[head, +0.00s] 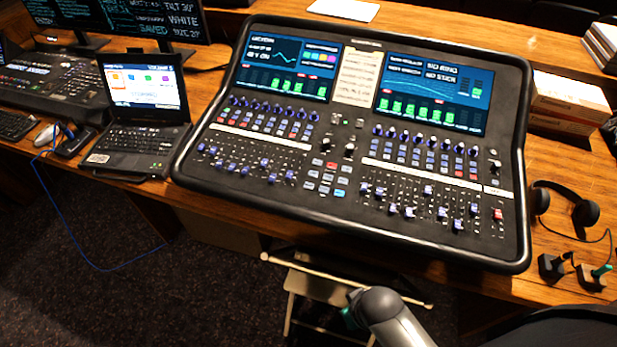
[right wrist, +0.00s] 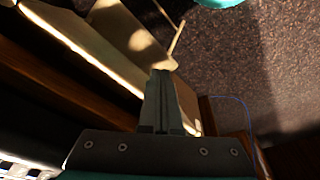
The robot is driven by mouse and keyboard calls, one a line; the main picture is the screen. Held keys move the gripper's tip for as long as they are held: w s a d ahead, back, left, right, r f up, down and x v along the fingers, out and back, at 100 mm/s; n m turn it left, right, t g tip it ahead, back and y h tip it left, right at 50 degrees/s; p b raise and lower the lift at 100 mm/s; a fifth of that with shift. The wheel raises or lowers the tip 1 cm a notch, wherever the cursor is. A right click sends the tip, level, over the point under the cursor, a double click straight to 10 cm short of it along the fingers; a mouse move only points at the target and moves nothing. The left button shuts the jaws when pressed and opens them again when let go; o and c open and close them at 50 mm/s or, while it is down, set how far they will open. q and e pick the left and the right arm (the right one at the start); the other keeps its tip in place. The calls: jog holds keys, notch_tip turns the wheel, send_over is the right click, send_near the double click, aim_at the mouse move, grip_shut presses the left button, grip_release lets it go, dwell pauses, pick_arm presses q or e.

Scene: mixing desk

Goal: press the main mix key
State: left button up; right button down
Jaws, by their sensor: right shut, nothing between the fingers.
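The mixing desk (head: 255,205) is a large black console on the wooden table in the head view. A block of small keys (head: 325,178) sits near its middle, with white, red and blue-lit caps. The lettering is too small to read, so I cannot tell which key is main mix. My right gripper (right wrist: 162,75) is shut and empty in the right wrist view, over the floor beside the table edge, apart from the keys. My left gripper is not in view.
A laptop (head: 140,134) stands left of the desk. Headphones (head: 566,203) and small connectors (head: 573,271) lie on the right. A pale folding stool (head: 310,284) stands below the table's front edge. A box (head: 570,97) is at the right back.

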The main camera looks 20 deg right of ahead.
aim_at(309, 186)
jog(key=w+r+m+t+p, duration=0.1)
jog(key=w+r+m+p, duration=0.15)
jog(key=r, duration=0.65)
jog(key=w+r+m+t+p, duration=0.1)
jog(key=w+r+m+p, duration=0.15)
jog(key=r, duration=0.65)
pick_arm(q)
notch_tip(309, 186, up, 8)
jog(key=p, duration=0.2)
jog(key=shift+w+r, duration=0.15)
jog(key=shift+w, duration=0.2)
pick_arm(e)
jog(key=w+r+m+t, duration=0.1)
jog(key=w+m+t, duration=0.1)
jog(key=w+m, duration=0.9)
jog(key=w+a+r+m+t, duration=0.1)
jog(key=w+m+t, duration=0.2)
jog(key=w+m, duration=0.8)
jog(key=shift+w+a+r+t+y, duration=0.15)
jog(key=shift+w+r+t+y, duration=0.2)
jog(key=shift+w, duration=0.2)
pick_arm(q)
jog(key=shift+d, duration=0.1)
